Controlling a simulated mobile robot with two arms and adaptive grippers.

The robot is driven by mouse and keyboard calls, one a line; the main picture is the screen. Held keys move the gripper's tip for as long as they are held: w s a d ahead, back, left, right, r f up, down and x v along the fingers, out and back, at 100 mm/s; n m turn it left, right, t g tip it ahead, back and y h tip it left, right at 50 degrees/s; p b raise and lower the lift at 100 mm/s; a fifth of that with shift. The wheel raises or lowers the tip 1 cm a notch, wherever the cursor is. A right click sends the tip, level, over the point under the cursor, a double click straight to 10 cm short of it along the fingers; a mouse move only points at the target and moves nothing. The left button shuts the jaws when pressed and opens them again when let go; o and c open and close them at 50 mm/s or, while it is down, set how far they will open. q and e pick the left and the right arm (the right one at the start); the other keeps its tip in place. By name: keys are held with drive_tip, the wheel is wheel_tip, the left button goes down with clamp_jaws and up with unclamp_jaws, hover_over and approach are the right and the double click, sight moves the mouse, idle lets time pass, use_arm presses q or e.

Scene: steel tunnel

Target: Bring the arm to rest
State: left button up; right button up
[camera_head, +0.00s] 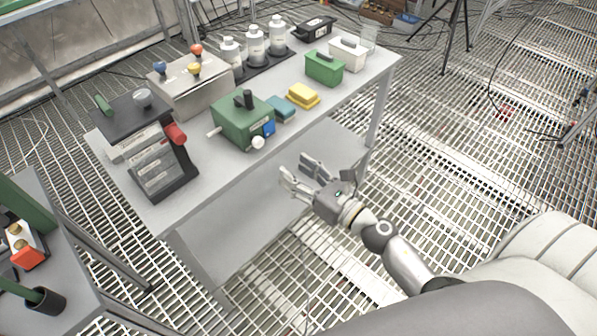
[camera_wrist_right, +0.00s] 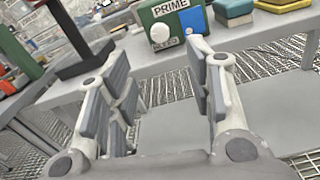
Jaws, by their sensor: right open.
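My right gripper (camera_head: 300,176) is open and empty. In the head view it hangs in front of the near edge of the grey table (camera_head: 215,178), below the level of its top. In the right wrist view my right gripper (camera_wrist_right: 165,85) shows its two padded fingers spread apart, with only the table's lower shelf and the grating between them. The right arm reaches in from the lower right. My left gripper is not in view.
On the table stand a green box marked PRIME (camera_wrist_right: 170,22), a grey panel unit with a red handle (camera_head: 160,165), teal (camera_head: 280,108) and yellow (camera_head: 303,95) blocks, a green lidded box (camera_head: 324,68) and white bottles (camera_head: 256,46). A second bench (camera_head: 75,270) is at lower left.

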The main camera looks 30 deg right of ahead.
drive_tip(key=s+d+f+m+g+h, duration=0.25)
drive_tip(key=f+m, duration=0.45)
drive_tip(key=f, duration=0.4)
drive_tip(key=s+d+f+m+g+h+p, duration=0.15)
drive_tip(key=s+f+m, duration=0.25)
drive_tip(key=f+m, duration=0.5)
drive_tip(key=s+d+f+m+g+h, duration=0.1)
drive_tip(key=s+f+m+g+h, duration=0.25)
drive_tip(key=f, duration=0.95)
drive_tip(key=s+a+f+m+g, duration=0.1)
drive_tip(key=s+f+m+g, duration=0.1)
drive_tip(key=s+f+m, duration=0.3)
drive_tip(key=s+f+m+g+y, duration=0.1)
drive_tip(key=s+f+m+g, duration=0.2)
drive_tip(key=s, duration=1.1)
drive_tip(key=s+a+f+m+g, duration=0.1)
drive_tip(key=s+f+m+g, duration=0.2)
drive_tip(key=s+f+m, duration=0.5)
drive_tip(key=shift+s+a+f, duration=0.3)
drive_tip(key=shift+s+f, duration=0.3)
drive_tip(key=shift+s, duration=0.65)
